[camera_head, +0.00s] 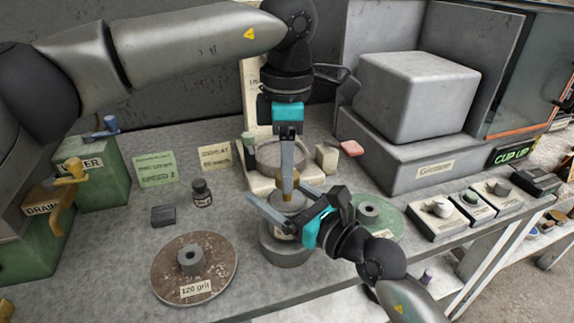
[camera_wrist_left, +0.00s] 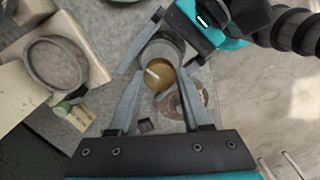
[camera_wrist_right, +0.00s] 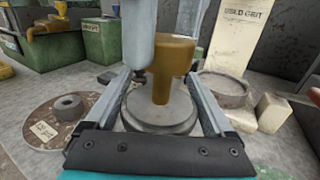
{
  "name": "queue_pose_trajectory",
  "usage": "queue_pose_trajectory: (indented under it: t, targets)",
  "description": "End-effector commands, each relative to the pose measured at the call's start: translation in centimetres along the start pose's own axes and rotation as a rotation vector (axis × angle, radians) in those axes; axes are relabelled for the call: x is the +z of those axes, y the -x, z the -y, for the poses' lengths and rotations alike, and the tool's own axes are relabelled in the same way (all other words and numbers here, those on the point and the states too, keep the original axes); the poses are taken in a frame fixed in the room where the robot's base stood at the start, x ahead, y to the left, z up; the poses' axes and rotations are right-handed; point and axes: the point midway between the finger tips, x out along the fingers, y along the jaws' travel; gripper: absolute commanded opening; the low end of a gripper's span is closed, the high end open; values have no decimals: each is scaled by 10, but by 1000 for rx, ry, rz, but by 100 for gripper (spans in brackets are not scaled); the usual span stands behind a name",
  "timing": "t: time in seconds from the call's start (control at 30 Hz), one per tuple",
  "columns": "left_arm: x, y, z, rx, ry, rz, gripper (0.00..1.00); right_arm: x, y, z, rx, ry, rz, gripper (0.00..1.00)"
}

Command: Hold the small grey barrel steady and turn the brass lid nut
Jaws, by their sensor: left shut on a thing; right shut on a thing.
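The small grey barrel (camera_head: 284,226) stands upright at the front middle of the bench, with its round top (camera_wrist_right: 158,113) showing in the right wrist view. The brass lid nut (camera_head: 289,184) sits above the barrel's middle; its round top (camera_wrist_left: 158,75) shows in the left wrist view. My left gripper (camera_head: 289,190) points straight down from above and is shut on the nut. My right gripper (camera_head: 281,200) reaches in from the front right, low and level, and is shut on the barrel, one finger on each side. The fingers hide part of both.
A brown grit disc (camera_head: 165,281) lies to the left and a green disc (camera_head: 386,221) close on the right. Behind stands a cream fixture with a grey ring (camera_head: 262,160). A small dark bottle (camera_head: 202,194) and dark block (camera_head: 163,215) are left. A large grey block (camera_head: 415,90) fills the back right.

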Motion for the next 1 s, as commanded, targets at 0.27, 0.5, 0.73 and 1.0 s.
queue_pose_trajectory:
  t: [0.27, 0.5, 0.73, 1.0]
  targets:
    - [0, 1, 0, 2, -261, 1, 0, 0, 0, -1, 1, 1, 0, 39]
    - [0, 1, 0, 2, -455, 1, 0, 0, 0, -1, 1, 1, 0, 39]
    - [1, 1, 0, 1, -584, 1, 0, 0, 0, -1, 1, 1, 0, 39]
    - [1, 1, 0, 2, -655, 1, 0, 0, 0, 0, 1, 1, 0, 39]
